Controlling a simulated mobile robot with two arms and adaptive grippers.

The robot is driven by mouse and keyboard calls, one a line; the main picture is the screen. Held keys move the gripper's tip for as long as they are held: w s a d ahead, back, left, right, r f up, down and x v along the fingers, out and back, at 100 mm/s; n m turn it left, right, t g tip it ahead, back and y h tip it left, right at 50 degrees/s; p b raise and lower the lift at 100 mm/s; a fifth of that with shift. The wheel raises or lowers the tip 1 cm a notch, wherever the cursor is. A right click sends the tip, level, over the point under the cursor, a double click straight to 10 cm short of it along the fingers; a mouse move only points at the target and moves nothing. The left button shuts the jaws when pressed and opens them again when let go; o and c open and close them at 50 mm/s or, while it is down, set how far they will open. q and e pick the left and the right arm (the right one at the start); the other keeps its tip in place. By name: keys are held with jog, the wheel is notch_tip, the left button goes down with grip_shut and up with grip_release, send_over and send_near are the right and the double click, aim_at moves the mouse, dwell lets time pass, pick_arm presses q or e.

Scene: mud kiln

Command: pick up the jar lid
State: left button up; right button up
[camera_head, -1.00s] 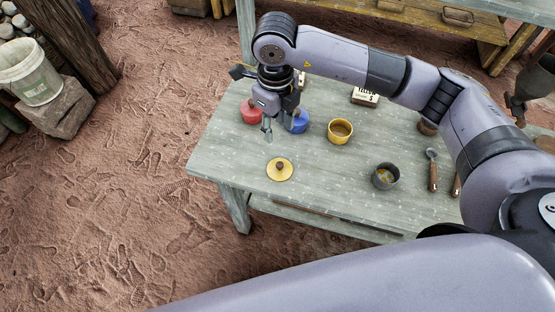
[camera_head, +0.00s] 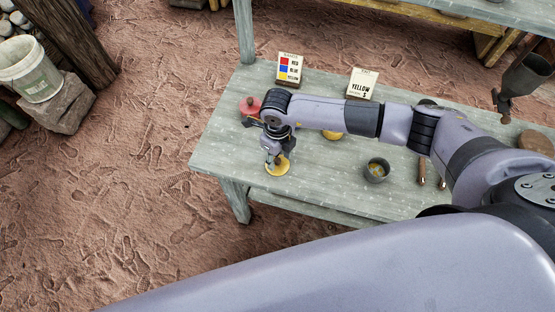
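The yellow jar lid (camera_head: 280,170) lies flat near the front left edge of the table (camera_head: 305,182). My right gripper (camera_head: 271,162) points down right over the lid, with its fingertips at or just above it. The gripper covers the lid's knob, so I cannot tell whether the fingers are apart or closed on it. The yellow jar (camera_head: 333,135) is mostly hidden behind my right arm; only its lower edge shows. My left gripper is not in view.
A red-lidded jar (camera_head: 250,105) stands behind the gripper. A dark cup (camera_head: 376,170) with yellow contents stands to the right, near wooden-handled tools (camera_head: 421,172). A color sign (camera_head: 290,70) and a "YELLOW" sign (camera_head: 362,84) stand at the back. The front middle is clear.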

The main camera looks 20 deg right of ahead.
jog(key=shift+f, duration=0.25)
jog(key=shift+c, duration=0.5)
grip_shut()
